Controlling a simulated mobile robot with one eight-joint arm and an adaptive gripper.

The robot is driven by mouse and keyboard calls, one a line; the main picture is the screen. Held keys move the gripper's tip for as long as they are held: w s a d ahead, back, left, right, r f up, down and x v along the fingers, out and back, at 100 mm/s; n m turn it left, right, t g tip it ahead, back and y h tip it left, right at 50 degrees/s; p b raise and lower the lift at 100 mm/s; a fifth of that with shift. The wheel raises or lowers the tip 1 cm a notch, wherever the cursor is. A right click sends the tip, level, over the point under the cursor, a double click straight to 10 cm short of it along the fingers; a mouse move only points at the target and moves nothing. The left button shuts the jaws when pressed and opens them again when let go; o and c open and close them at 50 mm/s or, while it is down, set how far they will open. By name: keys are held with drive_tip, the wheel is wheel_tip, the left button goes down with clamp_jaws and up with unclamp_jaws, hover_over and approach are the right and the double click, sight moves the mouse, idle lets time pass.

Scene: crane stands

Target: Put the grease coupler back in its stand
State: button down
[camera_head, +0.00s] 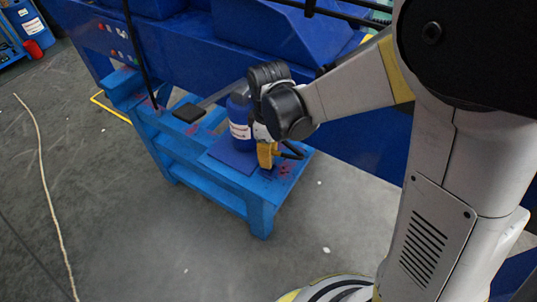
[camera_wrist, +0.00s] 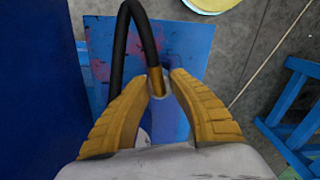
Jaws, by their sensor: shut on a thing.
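My gripper (camera_wrist: 161,76) is shut on the grease coupler (camera_wrist: 156,82), a small brass-coloured fitting pinched between the yellow fingertips. A black hose (camera_wrist: 120,35) arches up from the coupler and down to the left. In the head view my gripper (camera_head: 267,156) points down over the right end of a low blue bench (camera_head: 262,208), beside a blue bottle. The coupler is too small to make out there. I cannot clearly identify its stand in either view; my gripper and arm cover part of the bench top.
The blue bottle (camera_head: 239,118) with a white label stands close left of my gripper. A black flat pad (camera_head: 188,112) lies farther left. A large blue machine (camera_head: 200,58) rises behind the bench. The grey floor (camera_head: 120,220) in front is mostly clear, with a pale cable (camera_head: 45,185) lying at left.

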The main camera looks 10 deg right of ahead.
drive_tip(key=shift+f+b, duration=1)
drive_tip(key=shift+f, duration=0.25)
drive_tip(key=c, duration=1.2)
unclamp_jaws()
drive_tip(key=shift+r, duration=0.1)
drive_tip(key=shift+o, duration=0.2)
drive_tip(key=shift+r, duration=0.1)
drive_tip(key=shift+r+p, duration=2.05)
drive_tip(key=shift+r, duration=0.4)
